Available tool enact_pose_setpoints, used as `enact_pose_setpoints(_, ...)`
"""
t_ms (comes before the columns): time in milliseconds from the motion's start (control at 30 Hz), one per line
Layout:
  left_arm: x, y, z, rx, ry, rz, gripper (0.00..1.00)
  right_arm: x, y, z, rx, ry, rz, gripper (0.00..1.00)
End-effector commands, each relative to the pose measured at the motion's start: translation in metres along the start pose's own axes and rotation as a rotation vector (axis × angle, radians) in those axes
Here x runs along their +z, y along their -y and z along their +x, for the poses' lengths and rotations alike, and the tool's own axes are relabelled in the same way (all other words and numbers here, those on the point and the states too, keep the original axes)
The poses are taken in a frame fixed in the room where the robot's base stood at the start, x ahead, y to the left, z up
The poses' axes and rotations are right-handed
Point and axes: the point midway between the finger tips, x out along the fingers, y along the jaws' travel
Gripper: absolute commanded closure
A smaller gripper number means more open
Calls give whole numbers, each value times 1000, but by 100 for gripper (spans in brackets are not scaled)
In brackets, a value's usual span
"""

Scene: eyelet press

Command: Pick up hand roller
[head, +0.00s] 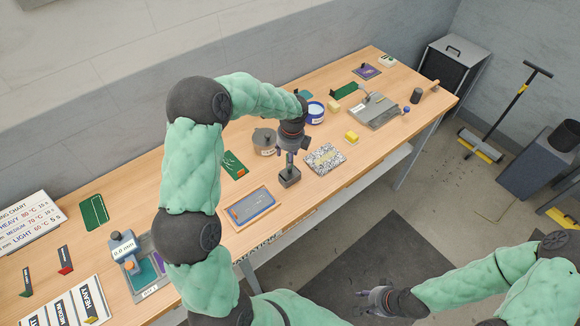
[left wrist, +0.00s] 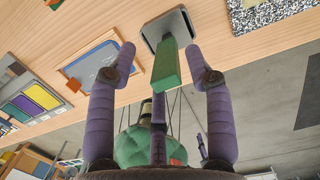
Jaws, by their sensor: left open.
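My left gripper (head: 290,156) is over the middle of the table, pointing down. No roller head is visible. My right gripper (head: 377,301) is low at the front, away from the table, and its fingers are too small to read.
A blue framed tray (head: 251,207) lies left of the base and a speckled pad (head: 325,159) to its right. A grey pot (head: 264,141) and a blue tub (head: 316,112) stand behind. The table's front edge (head: 330,195) is close.

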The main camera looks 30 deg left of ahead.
Motion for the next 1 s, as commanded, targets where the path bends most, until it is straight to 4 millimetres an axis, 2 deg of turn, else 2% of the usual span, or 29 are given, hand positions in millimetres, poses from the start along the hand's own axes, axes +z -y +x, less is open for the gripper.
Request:
enact_pose_setpoints(267, -2, 2, 20, 0, 0, 1, 48, 0, 0, 1, 0, -1, 0, 63)
enact_pose_setpoints(533, -5, 5, 56, 0, -1, -1, 48, 0, -1, 3, 0, -1, 0, 63)
enact_pose_setpoints(800, -5, 5, 60, -2, 1, -1, 48, 0, -1, 3, 0, -1, 0, 63)
enact_pose_setpoints(900, -5, 5, 60, -2, 1, -1, 76, 0, -1, 3, 0, -1, 0, 63)
enact_pose_setpoints(1000, -5, 5, 60, -2, 1, -1, 100, 0, -1, 3, 0, -1, 0, 63)
